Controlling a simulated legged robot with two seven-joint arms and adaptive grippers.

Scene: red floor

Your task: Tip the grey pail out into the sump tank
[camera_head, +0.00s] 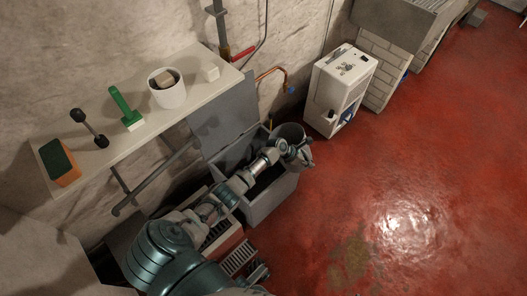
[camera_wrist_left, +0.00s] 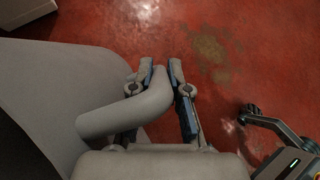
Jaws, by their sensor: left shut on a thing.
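The grey pail (camera_head: 291,131) is at the far right end of the open grey sump tank (camera_head: 272,201), partly hidden by my left gripper (camera_head: 301,155). In the left wrist view the pail (camera_wrist_left: 40,95) fills the left side. Its curved grey handle runs between the fingers of my left gripper (camera_wrist_left: 161,75), which is shut on it. I cannot tell how far the pail is tilted, or what is in it. The tank's lid (camera_head: 226,115) stands raised at the wall side. My left arm crosses over the tank and hides part of its dark inside. My right gripper is not in view.
A shelf (camera_head: 130,142) on the wall holds a white pot (camera_head: 167,92), a green-handled brush (camera_head: 125,108), a dumbbell-shaped item (camera_head: 89,128) and a sponge-like block (camera_head: 60,162). A white machine (camera_head: 340,90) stands beyond the pail. The red floor (camera_head: 400,180) to the right is clear.

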